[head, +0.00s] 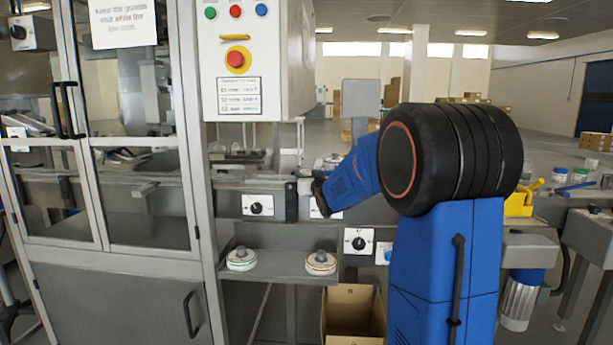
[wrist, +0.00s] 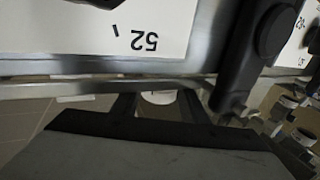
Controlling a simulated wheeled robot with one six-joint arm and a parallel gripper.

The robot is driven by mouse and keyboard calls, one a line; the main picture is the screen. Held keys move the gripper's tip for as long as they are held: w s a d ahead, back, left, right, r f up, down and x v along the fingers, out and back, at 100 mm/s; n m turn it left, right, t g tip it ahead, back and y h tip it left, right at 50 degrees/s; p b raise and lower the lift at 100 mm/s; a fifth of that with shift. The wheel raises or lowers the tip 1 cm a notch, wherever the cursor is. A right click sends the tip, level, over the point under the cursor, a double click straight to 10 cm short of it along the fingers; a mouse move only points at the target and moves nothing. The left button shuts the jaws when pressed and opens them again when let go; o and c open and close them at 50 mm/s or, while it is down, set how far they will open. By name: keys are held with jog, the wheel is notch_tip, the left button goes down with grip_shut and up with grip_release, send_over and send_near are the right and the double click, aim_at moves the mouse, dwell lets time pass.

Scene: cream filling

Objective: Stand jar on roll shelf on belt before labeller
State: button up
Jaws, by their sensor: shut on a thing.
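My gripper (wrist: 160,106) is shut on a small whitish thing (wrist: 158,97), seen between the two dark fingers in the wrist view. Only a sliver of it shows, and I cannot tell for sure that it is the jar. In the head view my blue and black arm reaches left to the belt line's front edge, and its dark end (head: 318,190) is beside the belt (head: 245,184); the fingertips are not clear there. The roll shelf (head: 282,267) below carries two round label rolls, one at left (head: 241,259) and one at right (head: 320,263). No jar shows on it.
A dial plate (head: 257,205) is on the belt's front, with another (head: 358,241) lower right. A glass-doored guard cabinet (head: 135,190) and button panel (head: 240,60) stand left. An open cardboard box (head: 353,335) is below. Lidded jars (head: 579,175) stand on a far-right table.

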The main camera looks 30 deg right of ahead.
jog(key=o, duration=1.2)
jog(key=shift+f, duration=0.65)
jog(key=shift+r, duration=0.6)
jog(key=s, duration=0.4)
jog(key=s+a, duration=0.1)
jog(key=s, duration=0.3)
jog(key=s+a, duration=0.1)
jog(key=s, duration=0.2)
jog(key=shift+s+a+r, duration=0.2)
jog(key=shift+s+r, duration=0.1)
jog(key=shift+s, duration=0.1)
jog(key=s+a+f+g+y, duration=0.1)
jog(key=s+a+f+g, duration=0.3)
jog(key=s, duration=0.9)
jog(key=s+a+f+n+g+y, duration=0.1)
jog(key=s+a+f+g, duration=0.3)
jog(key=s+a+f, duration=0.5)
jog(key=s+a+f+n+g+y, duration=0.1)
jog(key=s+a+f+g, duration=0.4)
jog(key=s, duration=1.3)
jog(key=shift+s+a+f, duration=0.2)
jog(key=shift+a+f, duration=0.25)
jog(key=shift+f, duration=0.25)
jog(key=shift+s+a+f, duration=0.2)
jog(key=shift+a+f, duration=0.25)
jog(key=shift+f, duration=0.2)
